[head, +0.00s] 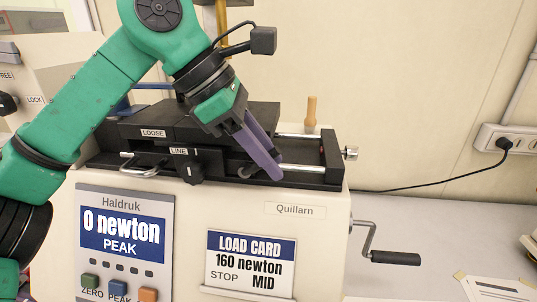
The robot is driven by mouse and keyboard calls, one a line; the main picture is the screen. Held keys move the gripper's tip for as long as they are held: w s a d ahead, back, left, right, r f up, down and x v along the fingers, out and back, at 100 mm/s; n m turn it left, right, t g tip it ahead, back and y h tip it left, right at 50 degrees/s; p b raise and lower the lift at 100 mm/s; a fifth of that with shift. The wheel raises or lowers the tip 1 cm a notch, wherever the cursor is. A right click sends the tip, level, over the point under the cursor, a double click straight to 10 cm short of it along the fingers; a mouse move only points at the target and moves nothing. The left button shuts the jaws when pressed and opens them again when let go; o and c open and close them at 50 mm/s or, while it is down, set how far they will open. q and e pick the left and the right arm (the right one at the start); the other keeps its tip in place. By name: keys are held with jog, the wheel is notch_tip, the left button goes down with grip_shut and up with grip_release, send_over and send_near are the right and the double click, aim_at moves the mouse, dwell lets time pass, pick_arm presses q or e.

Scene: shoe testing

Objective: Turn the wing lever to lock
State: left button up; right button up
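A black knob (8,103), which looks like the wing lever, sits on the cream panel at the left edge, partly cut off by the frame. A LOCK label (35,100) is to its right and a FREE label (5,75) is above it. I cannot tell exactly which way its wing points. My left gripper (275,170) is far to the right of the knob, over the black carriage rail of the test machine. Its purple fingers lie side by side, pointing down and right, with nothing visible between them. My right gripper is not in view.
The machine's black bed (310,180) carries a LOOSE label (153,133) and a LINE label (179,151). A crank handle (395,258) sticks out at the right. A load card (250,264) and a force display (122,228) are on the front. The grey table is clear around the cable.

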pick_arm(q)
jog(key=v, duration=1.4)
jog(key=shift+r+p, duration=0.25)
jog(key=shift+p, duration=0.1)
